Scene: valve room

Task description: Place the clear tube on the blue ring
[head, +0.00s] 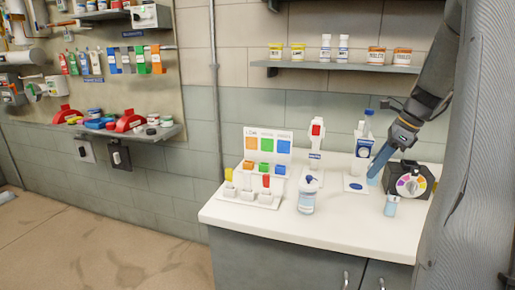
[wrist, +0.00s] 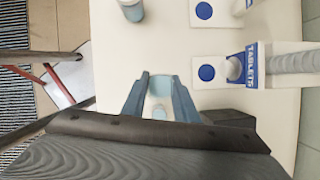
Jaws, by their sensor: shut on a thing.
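My gripper (wrist: 160,85) has its blue fingers shut on a pale, light blue thing that looks like the clear tube (wrist: 160,86). In the head view, my gripper (head: 374,172) is at the right part of the white counter, and the tube (head: 372,180) shows only slightly at its fingertips. A blue round mark that seems to be the blue ring (wrist: 206,73) lies on a white base in front of the TABLETS dispenser. The ring (head: 356,186) is left of my gripper in the head view, apart from the tube. It looks bare.
A second blue mark (wrist: 204,10) lies before another dispenser (head: 316,150). A small light blue vessel (head: 391,207) and a dark device with a coloured dial (head: 411,186) are at right. A colour-coded rack (head: 255,183) stands at left.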

